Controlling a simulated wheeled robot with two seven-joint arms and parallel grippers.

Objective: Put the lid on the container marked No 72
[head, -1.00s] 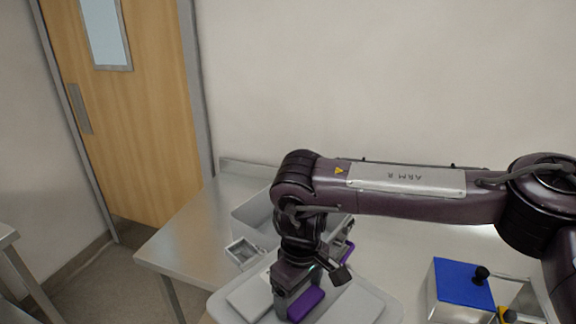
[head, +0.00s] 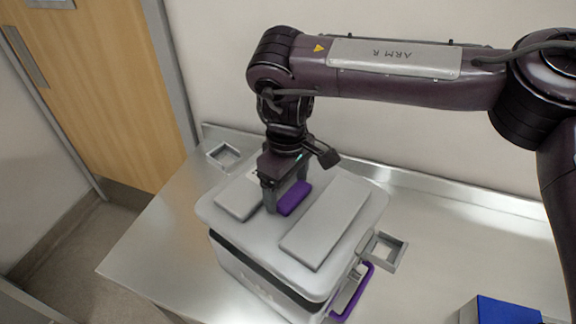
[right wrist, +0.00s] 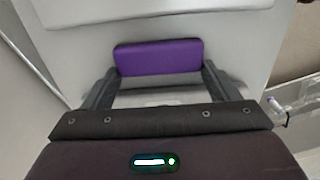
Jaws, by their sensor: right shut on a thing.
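The pale grey lid (head: 325,222) has two raised flat panels and a purple grip (head: 295,198) in the middle. My right gripper (head: 286,202) is shut on this grip from above; the purple grip also shows between the fingers in the right wrist view (right wrist: 158,57). The lid lies over a grey container (head: 235,264) on the table. A dark band shows between the lid's near edge and the container's front wall; I cannot tell whether they touch. A purple side handle (head: 354,292) shows at the right. The container's marking is too faint to read. My left gripper is out of view.
The steel table (head: 455,238) has a raised back edge. A square metal bracket (head: 385,250) is right of the container, another (head: 222,153) behind it at left. A blue-topped box (head: 505,311) stands at the lower right. Bare table lies between.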

